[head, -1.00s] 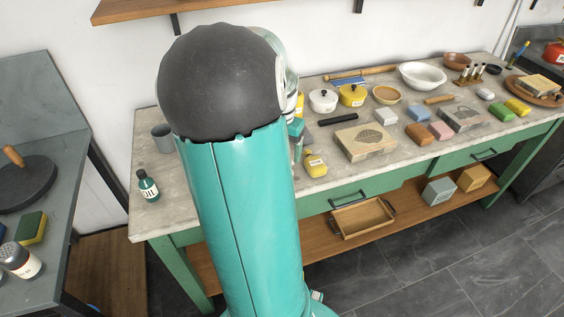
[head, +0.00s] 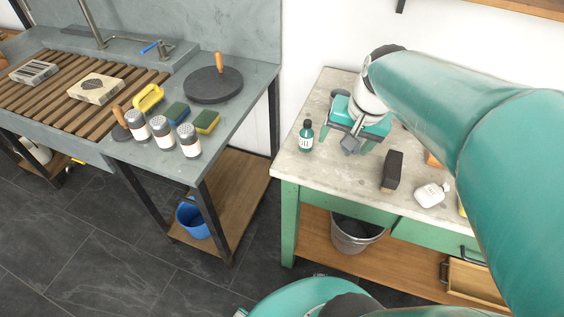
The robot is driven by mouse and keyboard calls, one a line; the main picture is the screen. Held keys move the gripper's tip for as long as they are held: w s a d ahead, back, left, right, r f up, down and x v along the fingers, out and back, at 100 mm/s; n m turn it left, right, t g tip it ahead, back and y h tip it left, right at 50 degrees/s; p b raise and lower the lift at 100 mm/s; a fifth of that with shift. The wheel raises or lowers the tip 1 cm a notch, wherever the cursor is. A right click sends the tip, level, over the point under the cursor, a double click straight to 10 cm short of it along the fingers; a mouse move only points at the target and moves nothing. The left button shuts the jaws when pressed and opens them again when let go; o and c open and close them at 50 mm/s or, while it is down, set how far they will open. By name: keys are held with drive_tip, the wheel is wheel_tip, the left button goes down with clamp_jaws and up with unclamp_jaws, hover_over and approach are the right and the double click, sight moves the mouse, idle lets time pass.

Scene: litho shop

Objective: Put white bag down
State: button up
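A small white bag (head: 432,194) with a dark label sits on the pale worktop, near its front edge, right of a dark block (head: 391,172). My gripper (head: 353,143) is over the worktop at the back left, pointing down, apart from the white bag and left of it. A small grey piece shows at its fingers; I cannot tell whether it is a part of the gripper or something between them. The finger gap is too small to judge.
A green bottle (head: 306,137) stands at the worktop's left end. The yellow item beside the white bag is mostly hidden by my arm. On the left bench are several shakers (head: 162,132), sponges (head: 206,121) and a round dark plate (head: 213,84). Worktop front left is clear.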

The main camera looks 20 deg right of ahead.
drive_tip(key=s+a+r+n+t, duration=0.1)
drive_tip(key=a+n, duration=0.3)
drive_tip(key=a, duration=0.4)
drive_tip(key=s+a+r+n+t, duration=0.1)
drive_tip(key=s+a+n, duration=0.2)
drive_tip(key=a, duration=0.5)
drive_tip(key=shift+s+a+r+n, duration=0.15)
drive_tip(key=shift+a+r+n, duration=0.1)
drive_tip(key=shift+r+n, duration=0.15)
drive_tip(key=c, duration=0.9)
drive_tip(key=shift+d, duration=0.2)
